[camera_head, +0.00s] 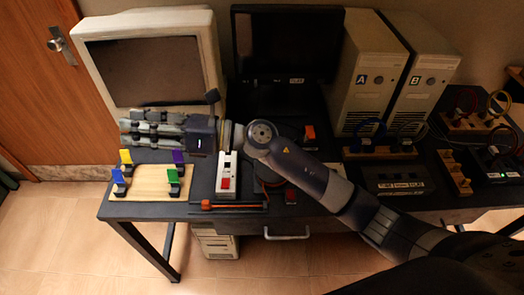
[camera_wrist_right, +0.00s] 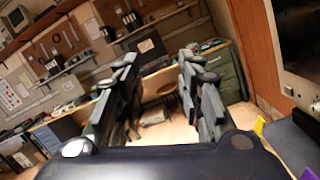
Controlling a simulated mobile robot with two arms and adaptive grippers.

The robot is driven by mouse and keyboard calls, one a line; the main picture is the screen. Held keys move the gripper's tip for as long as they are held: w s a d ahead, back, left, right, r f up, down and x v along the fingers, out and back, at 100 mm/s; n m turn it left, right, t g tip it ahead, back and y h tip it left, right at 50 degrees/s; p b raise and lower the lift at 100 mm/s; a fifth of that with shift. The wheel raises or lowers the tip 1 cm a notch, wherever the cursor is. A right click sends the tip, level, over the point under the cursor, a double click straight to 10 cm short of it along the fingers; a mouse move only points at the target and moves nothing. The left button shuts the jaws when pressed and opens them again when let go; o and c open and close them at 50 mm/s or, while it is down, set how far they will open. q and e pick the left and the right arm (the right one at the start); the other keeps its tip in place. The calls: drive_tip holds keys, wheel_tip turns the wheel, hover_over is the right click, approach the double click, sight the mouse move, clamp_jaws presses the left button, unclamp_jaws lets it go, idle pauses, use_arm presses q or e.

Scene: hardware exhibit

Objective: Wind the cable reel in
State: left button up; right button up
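My right arm reaches in from the lower right across the desk. Its right gripper (camera_head: 126,128) points left, in front of the old beige monitor and above the rear of the wooden board. In the right wrist view the gripper (camera_wrist_right: 157,62) has its two fingers apart with nothing between them. I cannot pick out the cable reel for certain. A dark item with a reddish edge (camera_head: 268,187) sits on the desk, mostly hidden behind my arm, and I cannot tell whether it is the reel. My left gripper is not in view.
The wooden board (camera_head: 150,184) carries several coloured clips. A white device with a red button (camera_head: 225,183) and a red-and-black rod (camera_head: 232,206) lie right of it. The beige monitor (camera_head: 205,45), a black monitor (camera_head: 285,40) and computer towers A (camera_head: 362,85) and B (camera_head: 415,90) stand behind.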

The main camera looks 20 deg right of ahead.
drive_tip(key=w+d+f+n+g+h, duration=0.1)
drive_tip(key=d+f+n+g+h, duration=0.3)
drive_tip(key=f, duration=0.3)
drive_tip(key=w+d+f+n+g+h, duration=0.1)
drive_tip(key=w+d+f+n+h, duration=0.1)
drive_tip(key=d+f+n+h, duration=0.35)
drive_tip(key=w+d+f+n+h, duration=0.1)
drive_tip(key=w+d+h, duration=0.1)
drive_tip(key=d+h, duration=0.5)
drive_tip(key=w+d+f+n+h, duration=0.1)
drive_tip(key=w+d+h, duration=0.15)
drive_tip(key=d, duration=0.85)
drive_tip(key=shift+g, duration=0.4)
drive_tip(key=f+p, duration=0.1)
drive_tip(key=f, duration=0.5)
drive_tip(key=f+p, duration=0.1)
drive_tip(key=f, duration=0.2)
drive_tip(key=shift+s+a+p, duration=0.35)
drive_tip(key=shift+f, duration=0.5)
clamp_jaws()
